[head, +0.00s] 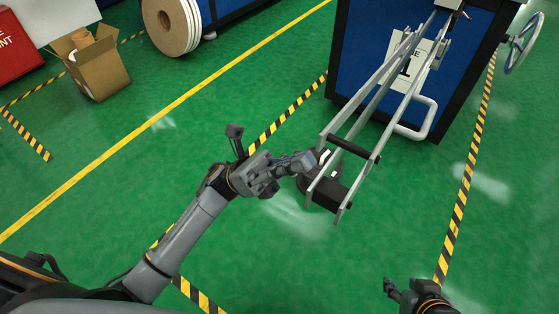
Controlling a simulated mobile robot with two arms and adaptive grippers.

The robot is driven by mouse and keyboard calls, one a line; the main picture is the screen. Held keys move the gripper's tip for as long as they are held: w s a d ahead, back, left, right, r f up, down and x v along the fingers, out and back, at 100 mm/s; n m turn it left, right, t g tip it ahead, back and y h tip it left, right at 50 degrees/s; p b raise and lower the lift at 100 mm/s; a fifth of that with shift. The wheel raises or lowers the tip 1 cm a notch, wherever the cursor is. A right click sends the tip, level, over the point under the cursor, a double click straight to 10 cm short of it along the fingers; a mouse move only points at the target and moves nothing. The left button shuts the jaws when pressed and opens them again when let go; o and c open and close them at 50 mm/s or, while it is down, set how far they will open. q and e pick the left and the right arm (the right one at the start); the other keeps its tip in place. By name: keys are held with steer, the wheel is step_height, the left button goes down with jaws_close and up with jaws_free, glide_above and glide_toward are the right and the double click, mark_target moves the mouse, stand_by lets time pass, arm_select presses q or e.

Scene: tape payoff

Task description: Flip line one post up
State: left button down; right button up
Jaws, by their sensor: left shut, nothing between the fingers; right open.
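The line one post (365,108) is a frame of long grey bars. It slopes down from the blue machine (358,40) toward me, with dark cross rollers near its lower end. A white sign with a black 1 (404,72) shows on the machine behind the bars. My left gripper (311,158) is shut and empty, just left of the post's lower end. I cannot tell whether its fingertips touch the post. A dark round part at the lower end is partly hidden by the bars. My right gripper (396,292) is open and empty at the bottom right, apart from the post.
A white tube handle (424,122) and a handwheel (521,46) are on the blue machine. A large white reel (172,26) stands at the upper left, near a cardboard box (100,73). Green floor with yellow-black tape is clear around the post's lower end.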

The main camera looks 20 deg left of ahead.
arm_select(q)
steer(key=shift+x, duration=0.9)
arm_select(e)
steer(key=shift+s+d+f+g, duration=0.2)
steer(key=shift+s+g, duration=0.1)
steer(key=shift+s, duration=0.3)
arm_select(q)
steer(key=shift+r, duration=0.1)
